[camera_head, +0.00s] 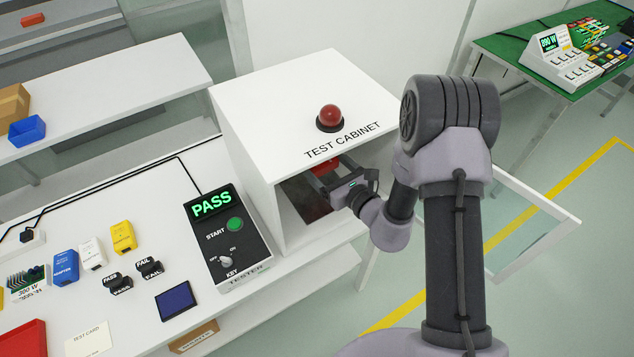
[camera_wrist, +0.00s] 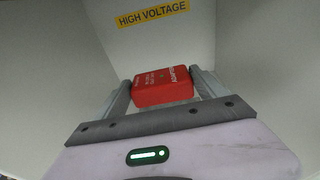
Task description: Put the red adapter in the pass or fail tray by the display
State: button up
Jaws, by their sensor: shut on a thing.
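The red adapter (camera_wrist: 162,87) is between the two fingers of my gripper (camera_wrist: 165,85), which is shut on it, inside the test cabinet. In the head view my gripper (camera_head: 328,175) reaches into the front opening of the white test cabinet (camera_head: 255,85), and a bit of the red adapter (camera_head: 326,167) shows there. The tester display (camera_head: 211,204) reads PASS in green. A red tray (camera_head: 24,340) shows at the bottom left edge, partly cut off. I cannot tell whether it is the pass or the fail tray.
The cabinet door (camera_head: 536,250) stands open to the right behind my arm. A HIGH VOLTAGE label (camera_wrist: 152,14) is on the cabinet's inner wall. Blue (camera_head: 65,268), white (camera_head: 91,252) and yellow (camera_head: 123,237) adapters stand on the bench, near PASS and FAIL stamps (camera_head: 133,274).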

jog(key=shift+a+f+h, duration=0.15)
jog(key=shift+a+h, duration=0.15)
jog(key=shift+a, duration=0.2)
jog(key=shift+d, duration=0.1)
notch_tip(320, 180, down, 10)
jog(key=b, duration=0.4)
jog(key=o, duration=1.4)
jog(key=shift+f, duration=0.1)
jog(key=shift+c, duration=0.2)
jog(key=o, duration=0.4)
